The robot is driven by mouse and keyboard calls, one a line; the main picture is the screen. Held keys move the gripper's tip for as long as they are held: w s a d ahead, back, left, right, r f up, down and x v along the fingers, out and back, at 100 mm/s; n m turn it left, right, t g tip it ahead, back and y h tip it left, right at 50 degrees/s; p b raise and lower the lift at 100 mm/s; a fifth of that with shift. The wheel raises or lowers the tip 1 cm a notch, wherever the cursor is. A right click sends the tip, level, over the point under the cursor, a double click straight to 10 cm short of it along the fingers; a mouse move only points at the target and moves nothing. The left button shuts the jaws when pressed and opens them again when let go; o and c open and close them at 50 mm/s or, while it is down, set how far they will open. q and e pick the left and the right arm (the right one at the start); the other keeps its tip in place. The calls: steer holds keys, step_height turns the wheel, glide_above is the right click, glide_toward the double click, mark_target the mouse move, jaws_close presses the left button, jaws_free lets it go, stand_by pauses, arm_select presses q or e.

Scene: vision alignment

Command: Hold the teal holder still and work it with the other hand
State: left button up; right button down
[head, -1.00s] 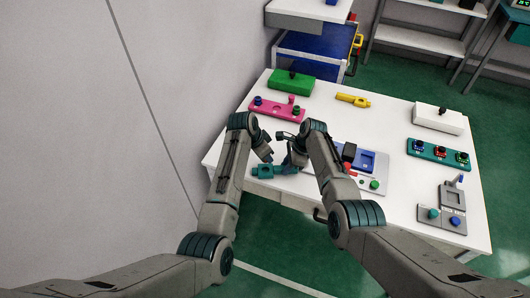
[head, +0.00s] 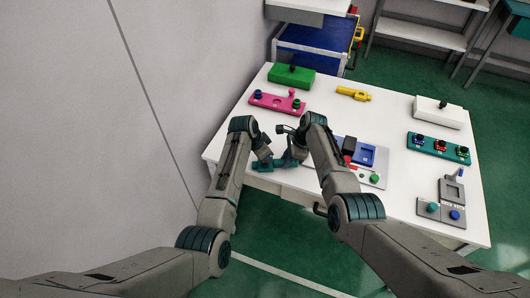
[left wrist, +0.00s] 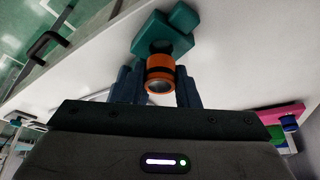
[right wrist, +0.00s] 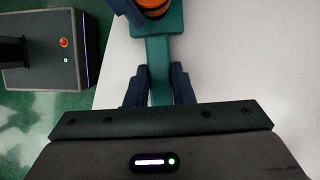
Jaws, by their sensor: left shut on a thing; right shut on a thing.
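The teal holder (head: 284,165) is between my two grippers near the table's front left edge. In the left wrist view its teal body (left wrist: 160,38) shows with an orange and black collar (left wrist: 160,72) sticking out toward the camera. My left gripper (left wrist: 160,85) is shut on this orange collar, one finger at each side. In the right wrist view my right gripper (right wrist: 159,88) is shut on the holder's straight teal bar (right wrist: 160,65). The collar shows at the top edge there, partly cut off. In the head view the grippers and arms partly hide the holder.
A pink panel (head: 277,104) and green box (head: 291,76) stand behind. A grey board with a blue recess (head: 363,153) is beside my right arm. A yellow tool (head: 353,93), white box (head: 437,112), teal panel (head: 438,149) and grey panel (head: 452,188) lie farther off.

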arm_select(q)
steer(key=shift+f, duration=1.05)
steer(key=shift+s+f, duration=0.1)
steer(key=shift+f, duration=0.05)
steer(key=o, duration=0.9)
steer(key=shift+o, duration=1.2)
steer(key=shift+s, duration=0.15)
steer(key=shift+f, duration=0.1)
steer(key=shift+s, duration=0.1)
steer(key=w+v, duration=0.1)
steer(key=v, duration=1.1)
steer(key=shift+r, duration=0.4)
